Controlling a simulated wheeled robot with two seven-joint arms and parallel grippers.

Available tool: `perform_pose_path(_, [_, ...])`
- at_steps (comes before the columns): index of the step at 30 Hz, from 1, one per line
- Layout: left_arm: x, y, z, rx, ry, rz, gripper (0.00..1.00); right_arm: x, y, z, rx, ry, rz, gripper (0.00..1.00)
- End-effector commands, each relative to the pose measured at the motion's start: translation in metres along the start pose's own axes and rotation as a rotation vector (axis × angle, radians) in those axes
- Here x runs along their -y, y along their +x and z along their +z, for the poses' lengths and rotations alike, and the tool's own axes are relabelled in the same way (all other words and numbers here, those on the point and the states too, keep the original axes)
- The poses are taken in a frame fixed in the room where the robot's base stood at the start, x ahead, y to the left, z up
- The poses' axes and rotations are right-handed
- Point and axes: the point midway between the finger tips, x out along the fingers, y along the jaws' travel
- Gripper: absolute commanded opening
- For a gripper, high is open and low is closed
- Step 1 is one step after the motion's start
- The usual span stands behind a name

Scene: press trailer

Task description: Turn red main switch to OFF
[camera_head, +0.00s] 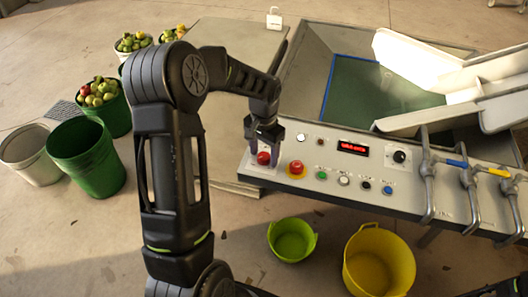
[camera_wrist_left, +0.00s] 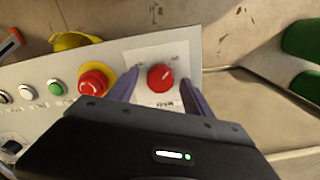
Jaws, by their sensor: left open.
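The red main switch (camera_head: 263,158) is a round red knob on a white label at the left end of the control panel (camera_head: 325,187). It also shows in the left wrist view (camera_wrist_left: 160,78), where a pale pointer mark is visible on it. My left gripper (camera_head: 264,148) is open, and its purple fingers (camera_wrist_left: 158,92) stand on either side of the knob, apart from it in the wrist view. The label's lettering is too small to read surely. My right gripper does not show clearly in either view.
A red emergency button (camera_head: 297,167) on a yellow ring sits close beside the switch. Green, white, black and blue buttons, a red display (camera_head: 353,148) and a black dial (camera_head: 400,156) lie farther right. A green bucket (camera_head: 292,240) and a yellow bucket (camera_head: 379,262) stand on the floor below.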

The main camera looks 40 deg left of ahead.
Motion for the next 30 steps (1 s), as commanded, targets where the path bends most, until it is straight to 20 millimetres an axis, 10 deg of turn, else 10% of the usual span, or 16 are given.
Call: perform_pose_path(30, [0.0002, -0.0006, 0.0, 0.0, -0.001, 0.0, 0.0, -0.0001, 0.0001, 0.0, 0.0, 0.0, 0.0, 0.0])
